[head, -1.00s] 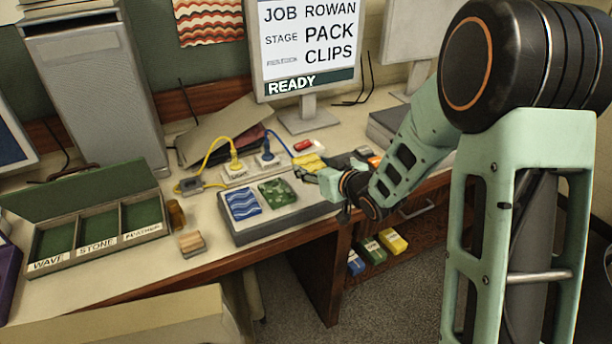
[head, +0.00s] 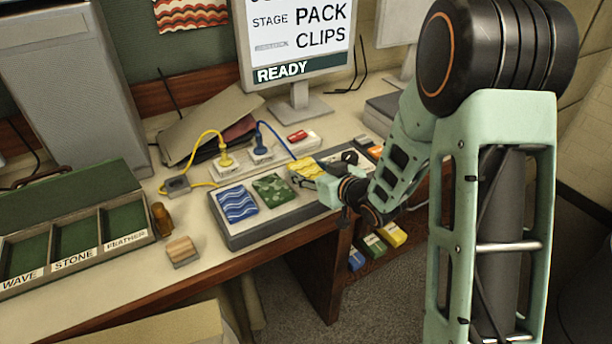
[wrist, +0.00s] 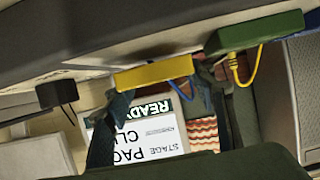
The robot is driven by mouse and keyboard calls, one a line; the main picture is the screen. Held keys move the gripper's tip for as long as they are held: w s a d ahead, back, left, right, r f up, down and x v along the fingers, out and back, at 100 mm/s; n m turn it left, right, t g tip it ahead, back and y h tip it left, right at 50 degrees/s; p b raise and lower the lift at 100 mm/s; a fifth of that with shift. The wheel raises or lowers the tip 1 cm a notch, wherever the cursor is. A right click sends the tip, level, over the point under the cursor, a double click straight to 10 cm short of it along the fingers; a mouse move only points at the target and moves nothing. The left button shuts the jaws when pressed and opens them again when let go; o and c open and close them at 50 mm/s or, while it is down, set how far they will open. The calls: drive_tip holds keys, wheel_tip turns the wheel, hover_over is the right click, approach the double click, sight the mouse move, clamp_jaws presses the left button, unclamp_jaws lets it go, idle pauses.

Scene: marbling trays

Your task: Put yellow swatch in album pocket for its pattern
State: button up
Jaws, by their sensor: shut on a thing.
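The yellow swatch (head: 308,168) is at my gripper (head: 318,179), at the back right part of the grey tray (head: 252,236). In the wrist view the yellow swatch (wrist: 153,74) shows edge-on between the two fingers of my gripper (wrist: 160,82), which is shut on it. Its pattern is too small to read, and I cannot tell whether it clears the tray. The album (head: 145,237) lies open at the left, with green pockets labelled WAVE, STONE and FEATHER. Its left end is cut off. The pockets look empty.
A blue wavy swatch (head: 237,204) and a green leafy swatch (head: 273,190) lie on the tray left of my gripper. A wooden block (head: 182,250) and an amber bottle (head: 162,219) stand between tray and album. Cables, power blocks (head: 226,166) and the monitor (head: 296,45) are behind.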

drive_tip(key=shift+a+f, duration=0.1)
drive_tip(key=shift+f, duration=0.55)
drive_tip(key=shift+r, duration=0.1)
drive_tip(key=shift+f+b, duration=0.25)
drive_tip(key=shift+b, duration=0.05)
drive_tip(key=o, duration=0.9)
drive_tip(key=shift+r, duration=0.1)
